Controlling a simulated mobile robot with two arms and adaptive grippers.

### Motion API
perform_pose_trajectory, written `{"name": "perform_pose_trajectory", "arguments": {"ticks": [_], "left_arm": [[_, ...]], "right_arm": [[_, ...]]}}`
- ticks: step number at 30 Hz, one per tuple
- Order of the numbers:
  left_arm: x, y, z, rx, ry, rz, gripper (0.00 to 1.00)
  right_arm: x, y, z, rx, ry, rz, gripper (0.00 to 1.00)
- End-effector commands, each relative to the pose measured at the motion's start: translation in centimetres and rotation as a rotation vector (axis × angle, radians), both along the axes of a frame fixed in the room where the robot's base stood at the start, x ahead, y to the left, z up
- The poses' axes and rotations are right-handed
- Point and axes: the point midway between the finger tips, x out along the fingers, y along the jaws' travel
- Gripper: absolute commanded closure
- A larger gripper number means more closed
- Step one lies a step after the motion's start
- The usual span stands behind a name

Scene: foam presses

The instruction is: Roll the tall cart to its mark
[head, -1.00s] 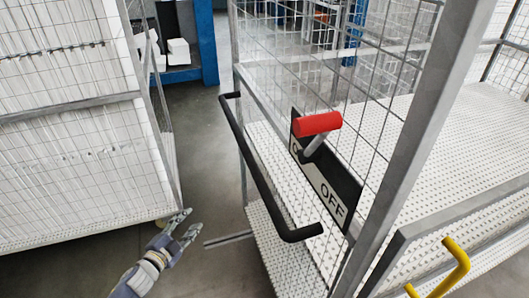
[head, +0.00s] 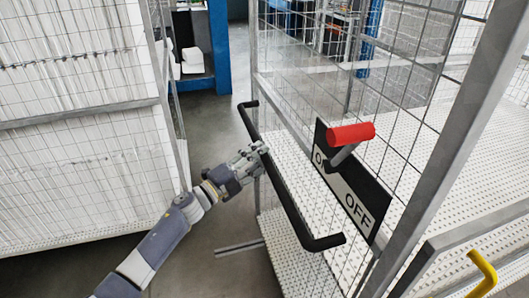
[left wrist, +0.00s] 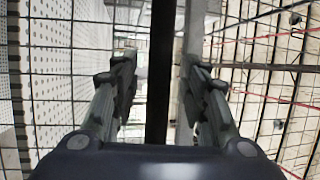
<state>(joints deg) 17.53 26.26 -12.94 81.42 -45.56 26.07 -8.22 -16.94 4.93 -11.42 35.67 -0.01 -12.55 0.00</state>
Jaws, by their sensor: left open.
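The tall cart (head: 437,130) fills the right of the head view, with wire mesh sides, grey posts and white perforated shelves. Its black push handle (head: 290,200) slopes down along the near side. A red lever (head: 351,133) sits on a black-and-white plate (head: 352,190) lettered OFF. My left gripper (head: 262,152) is open at the upper part of the handle. In the left wrist view, a black bar (left wrist: 161,60) runs upright between the fingers of the left gripper (left wrist: 157,78); contact cannot be told. My right gripper is out of view. I cannot make out a floor mark.
A mesh cage (head: 75,150) with white slabs stands close on the left. A narrow strip of grey floor (head: 207,125) lies between it and the cart. A blue post (head: 219,45) stands behind. A yellow handle (head: 482,272) shows at lower right.

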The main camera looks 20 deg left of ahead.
Motion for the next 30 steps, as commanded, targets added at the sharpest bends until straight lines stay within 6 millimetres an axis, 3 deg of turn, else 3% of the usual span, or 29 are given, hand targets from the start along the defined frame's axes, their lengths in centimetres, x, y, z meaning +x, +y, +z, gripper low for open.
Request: {"name": "perform_pose_trajectory", "arguments": {"ticks": [6, 15, 21, 30], "left_arm": [[1.6, -1.0, 0.3, 0.0, 0.0, 0.001, 0.59], [1.7, -1.1, 0.3, 0.0, 0.001, 0.001, 0.59], [1.7, -1.1, 0.3, 0.0, 0.002, 0.001, 1.0], [1.8, -1.2, 0.3, 0.0, 0.002, 0.001, 1.0]], "right_arm": [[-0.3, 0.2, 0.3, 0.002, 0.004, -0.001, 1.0], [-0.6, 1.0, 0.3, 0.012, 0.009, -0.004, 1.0], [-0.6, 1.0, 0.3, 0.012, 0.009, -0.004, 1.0], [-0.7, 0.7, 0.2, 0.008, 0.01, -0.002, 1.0]]}}
